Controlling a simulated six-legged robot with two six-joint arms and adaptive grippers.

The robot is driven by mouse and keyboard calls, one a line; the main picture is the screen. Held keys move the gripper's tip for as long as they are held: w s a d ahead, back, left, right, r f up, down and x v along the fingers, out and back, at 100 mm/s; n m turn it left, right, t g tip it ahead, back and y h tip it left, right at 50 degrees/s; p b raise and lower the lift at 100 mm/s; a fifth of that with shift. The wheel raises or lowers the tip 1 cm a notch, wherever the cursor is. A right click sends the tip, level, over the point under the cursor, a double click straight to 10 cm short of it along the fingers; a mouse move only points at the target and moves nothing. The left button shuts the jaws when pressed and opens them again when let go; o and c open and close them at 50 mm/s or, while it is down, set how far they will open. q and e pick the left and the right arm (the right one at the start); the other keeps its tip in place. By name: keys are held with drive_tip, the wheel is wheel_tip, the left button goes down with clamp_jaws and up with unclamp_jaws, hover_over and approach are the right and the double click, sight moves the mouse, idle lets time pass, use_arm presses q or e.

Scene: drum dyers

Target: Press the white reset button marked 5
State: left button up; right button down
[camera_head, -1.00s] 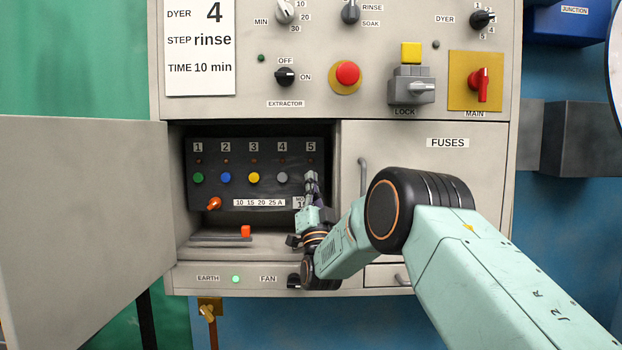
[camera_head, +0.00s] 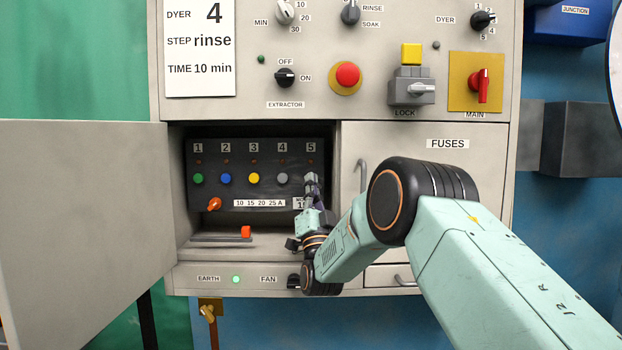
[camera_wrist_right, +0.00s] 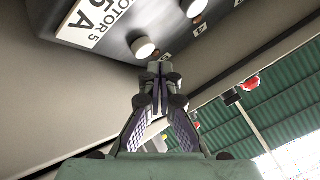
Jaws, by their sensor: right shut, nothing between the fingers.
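The dark reset panel (camera_head: 240,160) sits in the open recess, with plates 1 to 5 above a row of coloured buttons. In the right wrist view the white button (camera_wrist_right: 143,47) shows beside the MOTOR 5 label (camera_wrist_right: 92,20). My right gripper's fingertips (camera_wrist_right: 157,68) are shut, empty and close to that button's edge; I cannot tell whether they touch. My left gripper is not in view.
The grey button (camera_head: 282,178) lies just left of my fingertips. The open door (camera_head: 80,210) stands at left; the FUSES door (camera_head: 430,165) is closed at right.

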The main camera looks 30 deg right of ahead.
drive_tip(key=s+a, duration=0.1)
drive_tip(key=s+p, duration=0.1)
drive_tip(key=s, duration=0.1)
drive_tip(key=s+a, duration=0.1)
drive_tip(key=shift+s+a+p, duration=0.15)
drive_tip(key=shift+a+p, duration=0.15)
drive_tip(key=shift+p, duration=0.1)
idle(0.9)
